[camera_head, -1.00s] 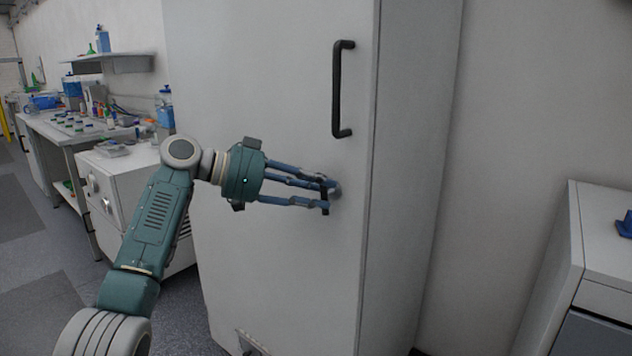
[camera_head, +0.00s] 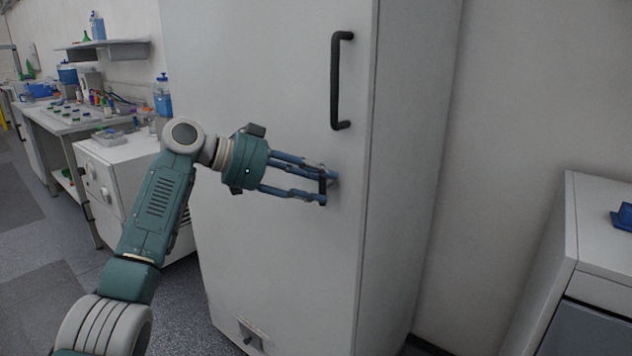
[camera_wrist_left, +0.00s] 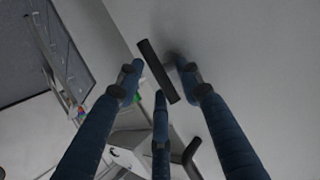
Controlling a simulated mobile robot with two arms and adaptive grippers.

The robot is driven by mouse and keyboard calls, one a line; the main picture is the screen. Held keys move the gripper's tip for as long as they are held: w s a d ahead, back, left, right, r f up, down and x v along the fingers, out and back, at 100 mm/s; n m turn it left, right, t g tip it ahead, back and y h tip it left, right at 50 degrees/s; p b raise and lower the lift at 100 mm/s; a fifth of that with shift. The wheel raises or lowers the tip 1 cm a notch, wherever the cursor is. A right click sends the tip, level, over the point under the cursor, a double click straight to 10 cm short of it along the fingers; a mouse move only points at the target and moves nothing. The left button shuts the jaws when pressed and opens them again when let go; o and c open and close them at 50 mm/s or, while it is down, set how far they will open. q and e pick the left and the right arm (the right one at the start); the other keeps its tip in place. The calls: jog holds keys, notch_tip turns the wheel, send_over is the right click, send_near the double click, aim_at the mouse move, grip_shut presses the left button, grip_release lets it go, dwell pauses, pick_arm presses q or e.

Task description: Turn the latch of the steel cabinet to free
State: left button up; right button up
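The tall pale steel cabinet (camera_head: 270,265) fills the middle of the head view. Its latch (camera_head: 322,184) is a short dark bar, standing about upright on the door below the long handle (camera_head: 342,82). My left gripper (camera_head: 325,188) reaches in from the left, its blue fingers around the latch. In the left wrist view, the latch (camera_wrist_left: 158,70) lies slanted between the spread fingertips of the left gripper (camera_wrist_left: 160,78). Gaps show between the bar and the two outer fingers, so the gripper looks open. The latch's mount is partly hidden. My right gripper is not in view.
A white box-shaped appliance (camera_head: 122,180) stands left of the cabinet, with a cluttered lab bench (camera_head: 55,125) behind it. A low pale cabinet (camera_head: 600,235) with a blue object (camera_head: 622,217) stands at the right. The door face around the latch is clear.

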pick_arm(q)
jog(key=v, duration=1.2)
